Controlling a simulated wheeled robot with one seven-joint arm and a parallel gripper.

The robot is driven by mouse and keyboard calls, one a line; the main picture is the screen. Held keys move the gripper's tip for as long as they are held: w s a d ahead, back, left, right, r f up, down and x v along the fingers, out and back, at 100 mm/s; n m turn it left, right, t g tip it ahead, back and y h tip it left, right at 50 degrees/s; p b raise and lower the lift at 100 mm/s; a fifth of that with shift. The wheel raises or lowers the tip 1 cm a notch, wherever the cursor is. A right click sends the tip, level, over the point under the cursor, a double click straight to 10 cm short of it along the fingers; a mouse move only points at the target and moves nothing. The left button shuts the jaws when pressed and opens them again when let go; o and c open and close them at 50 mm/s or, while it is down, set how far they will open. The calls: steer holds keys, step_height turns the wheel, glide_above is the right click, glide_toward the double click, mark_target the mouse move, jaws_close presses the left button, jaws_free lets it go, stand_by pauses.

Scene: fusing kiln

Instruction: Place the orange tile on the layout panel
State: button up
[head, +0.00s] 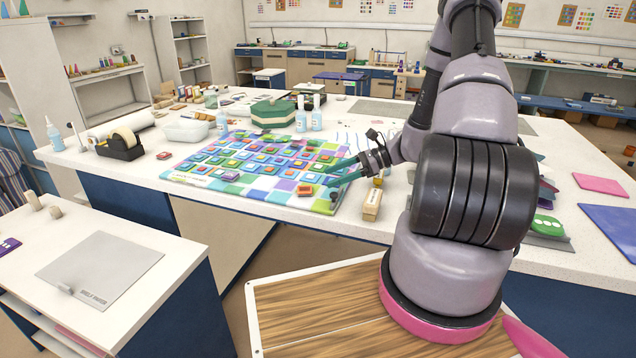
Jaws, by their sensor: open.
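The layout panel (222,187) is a wide multicoloured checkered board on the white worktop, covered with many small square tiles. An orange-red tile (305,190) lies at the panel's front right part; at this size I cannot tell whether it is the task's orange tile, as several tiles have orange centres. My gripper (332,175) reaches in from the right over the panel's right end, its two teal fingers apart and pointing left. The fingers are close to the orange-red tile, with nothing visible between them. My gripper hides part of the panel's right edge.
A wooden block (372,204) stands just right of the panel. A tape dispenser (121,145) is at left. A pink sheet (600,185) lies at right. The worktop's front strip is mostly clear.

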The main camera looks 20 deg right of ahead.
steer(key=shift+v, duration=1.5)
steer(key=s+a+r+n+t+h, duration=0.1)
steer(key=s+r+n, duration=0.4)
steer(key=r, duration=0.6)
steer(key=s+a+r+n+t+h, duration=0.1)
steer(key=s+a+r+n+h, duration=0.2)
steer(key=r, duration=0.9)
steer(key=s+a+r+n+t+h, duration=0.2)
steer(key=s+r+n+h, duration=0.5)
steer(key=s+r, duration=0.4)
steer(key=shift+s+r+n, duration=0.15)
steer(key=shift+s+n, duration=0.2)
steer(key=shift+n, duration=0.35)
